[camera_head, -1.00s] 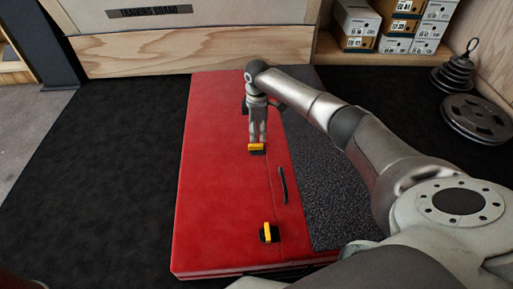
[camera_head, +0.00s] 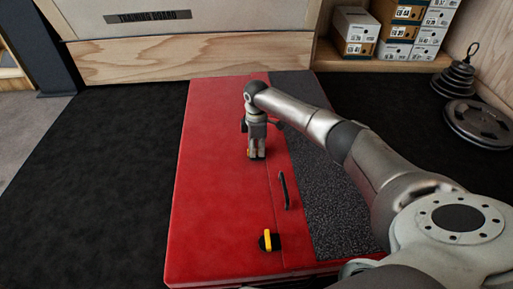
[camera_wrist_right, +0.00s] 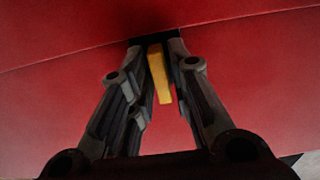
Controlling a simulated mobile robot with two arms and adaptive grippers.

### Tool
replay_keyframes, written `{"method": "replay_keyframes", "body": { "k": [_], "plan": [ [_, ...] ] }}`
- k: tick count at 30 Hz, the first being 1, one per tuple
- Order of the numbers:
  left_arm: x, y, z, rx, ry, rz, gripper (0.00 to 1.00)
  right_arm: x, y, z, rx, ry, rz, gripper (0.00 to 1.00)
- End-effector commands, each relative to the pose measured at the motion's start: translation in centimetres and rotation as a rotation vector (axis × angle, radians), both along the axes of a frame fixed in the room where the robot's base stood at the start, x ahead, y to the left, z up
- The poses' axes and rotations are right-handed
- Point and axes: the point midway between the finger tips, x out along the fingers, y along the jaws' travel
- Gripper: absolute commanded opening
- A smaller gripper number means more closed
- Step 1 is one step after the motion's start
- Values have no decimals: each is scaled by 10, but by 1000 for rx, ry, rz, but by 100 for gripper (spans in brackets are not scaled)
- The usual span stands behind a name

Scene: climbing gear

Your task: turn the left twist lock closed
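Two twist locks with yellow levers on black bases lie along the seam of the red mat (camera_head: 215,195). The far twist lock (camera_head: 248,153) is mostly hidden behind my right gripper (camera_head: 257,157), which points down onto it. In the right wrist view, its yellow lever (camera_wrist_right: 159,75) sits between the two fingertips of my right gripper (camera_wrist_right: 157,43), which look closed in on both sides of it. The near twist lock (camera_head: 268,241) stands free, its lever running roughly along the seam. Which lock is called left cannot be read from the picture. My left gripper is out of view.
A black handle (camera_head: 284,190) lies on the mat between the locks, right of the seam. Dark speckled matting (camera_head: 335,205) borders it. A training board (camera_head: 190,40) stands behind. Weight plates (camera_head: 478,122) and shoe boxes (camera_head: 355,30) are at the back right.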

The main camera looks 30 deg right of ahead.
Motion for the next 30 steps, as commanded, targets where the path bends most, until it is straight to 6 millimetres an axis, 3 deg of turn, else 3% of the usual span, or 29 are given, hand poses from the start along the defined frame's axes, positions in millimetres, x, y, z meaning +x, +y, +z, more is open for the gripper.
{"method": "replay_keyframes", "body": {
  "k": [3,14,27,30],
  "plan": [
    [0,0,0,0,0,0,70,0,0,0,0,0,0,0],
    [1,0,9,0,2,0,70,0,1,3,0,1,-26,0],
    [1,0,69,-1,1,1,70,-2,3,7,3,5,-309,0],
    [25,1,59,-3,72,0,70,-3,3,5,3,6,-404,0]
  ]
}}
